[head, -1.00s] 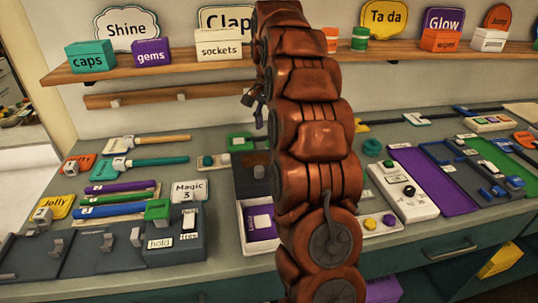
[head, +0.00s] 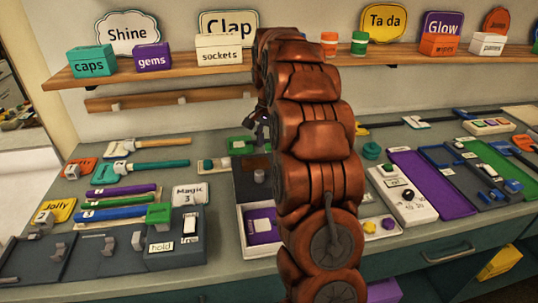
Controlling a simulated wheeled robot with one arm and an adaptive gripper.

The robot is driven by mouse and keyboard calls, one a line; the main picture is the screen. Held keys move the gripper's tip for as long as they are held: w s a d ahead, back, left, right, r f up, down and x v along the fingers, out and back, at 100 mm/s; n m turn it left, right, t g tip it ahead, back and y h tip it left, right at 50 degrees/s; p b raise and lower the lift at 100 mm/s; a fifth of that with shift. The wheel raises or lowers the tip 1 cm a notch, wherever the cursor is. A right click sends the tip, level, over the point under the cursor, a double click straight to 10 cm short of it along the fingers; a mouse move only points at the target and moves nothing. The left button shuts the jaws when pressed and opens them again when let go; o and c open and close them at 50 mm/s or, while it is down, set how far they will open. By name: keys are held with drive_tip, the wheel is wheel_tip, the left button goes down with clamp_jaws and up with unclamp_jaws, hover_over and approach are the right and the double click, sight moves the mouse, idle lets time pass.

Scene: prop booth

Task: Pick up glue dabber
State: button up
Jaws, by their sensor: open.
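My gripper (head: 262,127) is small and dark in the head view, just left of my arm and above the bench near a green block with a pale front (head: 241,146). My arm hides part of it. It is open, and I see nothing held in it. I cannot tell for certain which thing is the glue dabber. A short pale piece with a green part (head: 213,164) lies on the bench left of the gripper. An open box with a purple-and-white insert (head: 262,228) stands below the gripper, partly behind my arm.
Handled tools lie on the bench's left, by a grey fixture marked hold and free (head: 176,243). A white control box (head: 404,193) and a purple tray (head: 432,183) stand right of my arm. A wooden shelf (head: 170,70) with labelled boxes runs along the back wall.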

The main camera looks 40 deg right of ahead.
drive_tip(key=shift+a+f, duration=0.1)
drive_tip(key=shift+f, duration=1.3)
clamp_jaws()
drive_tip(key=shift+r, duration=0.1)
wheel_tip(320, 180, up, 10)
drive_tip(key=shift+f+b, duration=0.15)
drive_tip(key=shift+b, duration=0.4)
drive_tip(key=shift+s+d, duration=0.25)
drive_tip(key=shift+s, duration=0.05)
drive_tip(key=s+d+f+p, duration=0.1)
drive_tip(key=s+d+p, duration=0.1)
drive_tip(key=s, duration=0.5)
drive_tip(key=shift+d+f+p, duration=0.3)
drive_tip(key=shift+d, duration=0.2)
